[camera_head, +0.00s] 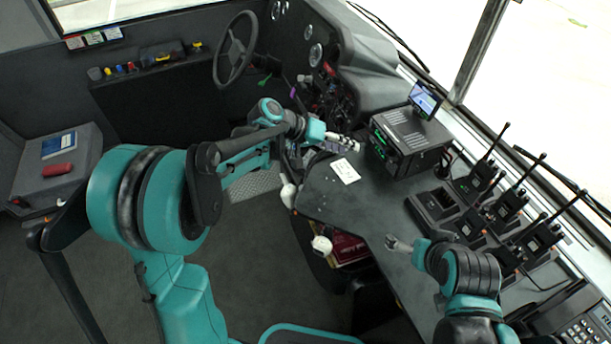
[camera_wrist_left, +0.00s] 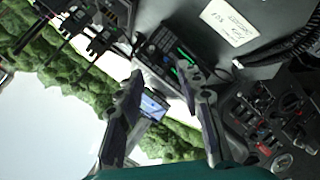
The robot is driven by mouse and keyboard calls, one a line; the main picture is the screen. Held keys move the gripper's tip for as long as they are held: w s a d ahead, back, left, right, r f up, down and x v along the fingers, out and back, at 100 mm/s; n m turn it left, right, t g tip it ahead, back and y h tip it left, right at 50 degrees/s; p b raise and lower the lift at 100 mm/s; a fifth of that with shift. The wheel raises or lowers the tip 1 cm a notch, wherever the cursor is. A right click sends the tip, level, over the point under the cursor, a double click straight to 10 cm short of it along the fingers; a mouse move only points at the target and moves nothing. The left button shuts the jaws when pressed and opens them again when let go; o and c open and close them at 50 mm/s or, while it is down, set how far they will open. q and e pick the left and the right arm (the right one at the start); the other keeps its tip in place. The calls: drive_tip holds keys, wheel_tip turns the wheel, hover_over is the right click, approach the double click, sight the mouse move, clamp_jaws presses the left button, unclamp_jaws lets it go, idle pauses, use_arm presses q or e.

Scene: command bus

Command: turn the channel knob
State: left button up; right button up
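The black radio unit (camera_head: 408,138) with green-lit displays stands on the dark counter. The radio also shows in the left wrist view (camera_wrist_left: 160,48), upside down or tilted, beyond the fingertips. I cannot make out the channel knob itself at this size. My left gripper (camera_head: 345,141) is just left of the radio's front, apart from it. In the left wrist view its two fingers (camera_wrist_left: 163,73) are spread with nothing between them. My right gripper (camera_head: 394,244) hangs over the counter's near edge, well away from the radio; its finger opening is too small to judge.
Several handheld radios with antennas stand in chargers (camera_head: 436,205) to the right. A steering wheel (camera_head: 236,50) is at the back left. Bare counter (camera_head: 372,205) lies between the grippers.

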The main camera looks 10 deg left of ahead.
use_arm(q)
drive_tip(key=s+a+r+n+t+y, duration=0.1)
drive_tip(key=s+a+y, duration=0.4)
drive_tip(key=s, duration=0.9)
drive_tip(key=shift+a+r, duration=0.6)
drive_tip(key=shift+a, duration=0.8)
